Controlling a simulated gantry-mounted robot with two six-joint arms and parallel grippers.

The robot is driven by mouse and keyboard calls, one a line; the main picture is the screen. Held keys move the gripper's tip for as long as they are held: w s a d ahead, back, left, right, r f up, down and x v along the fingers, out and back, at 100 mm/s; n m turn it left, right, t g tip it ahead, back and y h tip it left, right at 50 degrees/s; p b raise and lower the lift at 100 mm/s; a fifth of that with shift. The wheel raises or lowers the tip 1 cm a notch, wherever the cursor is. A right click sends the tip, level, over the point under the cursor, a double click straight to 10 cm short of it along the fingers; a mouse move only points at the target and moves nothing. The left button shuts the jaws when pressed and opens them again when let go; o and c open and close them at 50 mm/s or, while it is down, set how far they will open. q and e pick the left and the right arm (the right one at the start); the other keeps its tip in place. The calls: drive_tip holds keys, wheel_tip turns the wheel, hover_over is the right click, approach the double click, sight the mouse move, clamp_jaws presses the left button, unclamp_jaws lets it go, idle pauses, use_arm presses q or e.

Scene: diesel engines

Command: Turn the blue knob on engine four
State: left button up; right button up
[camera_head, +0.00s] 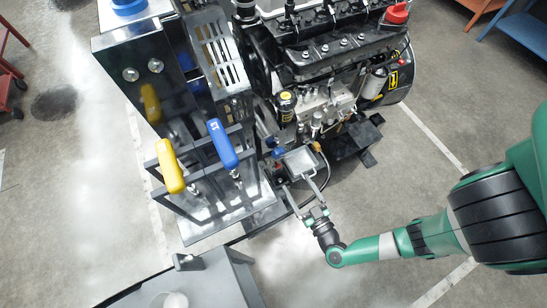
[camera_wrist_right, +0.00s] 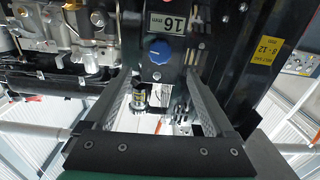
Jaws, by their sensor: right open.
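The blue knob (camera_wrist_right: 158,50) shows in the right wrist view on a dark panel, just under a white label reading 16 mm upside down. A small blue part (camera_head: 277,152) at the engine's lower front in the head view appears to be the same knob. The engine (camera_head: 330,60) is dark, with a red cap, and stands at the top middle. My right gripper (camera_head: 299,185) is open and empty in front of the engine's lower side. In the wrist view the right gripper (camera_wrist_right: 160,88) has its fingers spread, with the knob beyond and between the tips, apparently untouched. My left gripper is out of view.
A dark metal stand with a yellow handle (camera_head: 168,165) and a blue handle (camera_head: 222,145) is left of the right gripper. Open floor (camera_head: 330,285) lies below my right arm.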

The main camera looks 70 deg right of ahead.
sight(280, 156)
drive_tip(key=b+x, duration=0.4)
drive_tip(key=x, duration=0.6)
drive_tip(key=shift+w+d, duration=0.25)
drive_tip(key=shift+w, duration=0.05)
drive_tip(key=shift+w+d, duration=0.25)
drive_tip(key=shift+w, duration=0.05)
drive_tip(key=c, duration=1.4)
